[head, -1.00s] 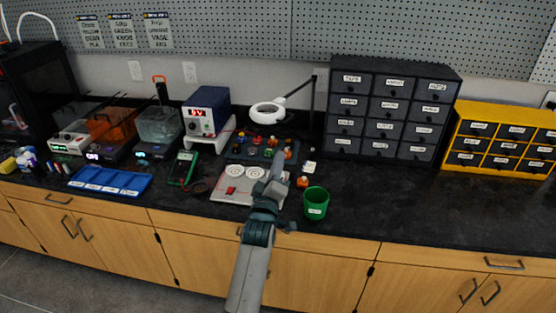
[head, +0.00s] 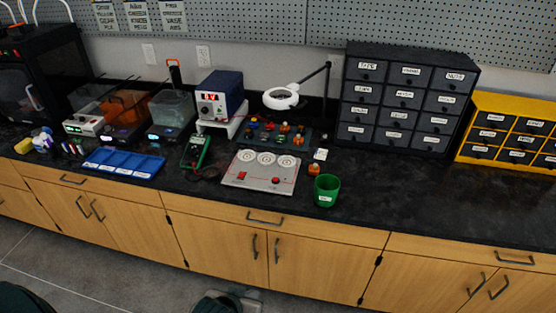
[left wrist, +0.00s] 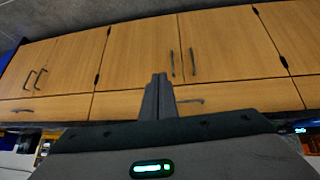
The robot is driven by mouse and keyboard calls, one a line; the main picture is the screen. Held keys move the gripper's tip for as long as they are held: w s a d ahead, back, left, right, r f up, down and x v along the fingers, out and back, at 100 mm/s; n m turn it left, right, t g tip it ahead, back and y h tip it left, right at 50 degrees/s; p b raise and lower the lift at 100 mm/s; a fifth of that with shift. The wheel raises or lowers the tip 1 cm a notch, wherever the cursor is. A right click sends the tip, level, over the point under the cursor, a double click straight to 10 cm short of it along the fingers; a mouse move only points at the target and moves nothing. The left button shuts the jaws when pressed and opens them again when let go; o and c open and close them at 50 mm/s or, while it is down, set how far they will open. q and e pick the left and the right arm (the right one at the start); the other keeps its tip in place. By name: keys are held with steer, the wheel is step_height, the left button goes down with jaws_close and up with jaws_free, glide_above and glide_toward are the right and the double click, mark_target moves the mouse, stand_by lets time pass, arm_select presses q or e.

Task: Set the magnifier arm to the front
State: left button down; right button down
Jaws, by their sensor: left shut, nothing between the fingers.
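The magnifier (head: 281,97) is a white ring on a thin dark arm (head: 312,77) in the head view. The arm runs from the top of an upright black post (head: 326,88) beside the dark drawer cabinet, down and left to the ring. The ring hangs above the back of the bench, over a tray of small parts. My left gripper (left wrist: 160,94) shows in the left wrist view, fingers together and empty, in front of the wooden cupboard fronts and away from the magnifier. My right gripper is not in view.
A grey panel with white discs (head: 262,183) and a green cup (head: 326,190) stand in front of the magnifier. The blue-and-white power unit (head: 221,97) is at its left, the dark drawer cabinet (head: 408,97) at its right. The black counter (head: 430,205) is clear at front right.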

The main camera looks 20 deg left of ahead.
arm_select(q)
steer(key=s+d+f+m+g, duration=0.1)
steer(key=s+f+m+g, duration=0.25)
steer(key=s+f, duration=0.65)
steer(key=s+f+g, duration=0.1)
steer(key=s+f, duration=0.4)
steer(key=f, duration=0.7)
steer(key=s+f+g, duration=0.1)
steer(key=s+f, duration=0.4)
steer(key=f, duration=0.7)
steer(key=s+a+f+g, duration=0.1)
steer(key=s+a+f, duration=0.2)
steer(key=s+f, duration=0.9)
steer(key=s, duration=0.2)
steer(key=shift+s+f+m, duration=0.2)
steer(key=shift+s+m, duration=0.15)
steer(key=shift+s, duration=0.05)
steer(key=shift+a, duration=0.1)
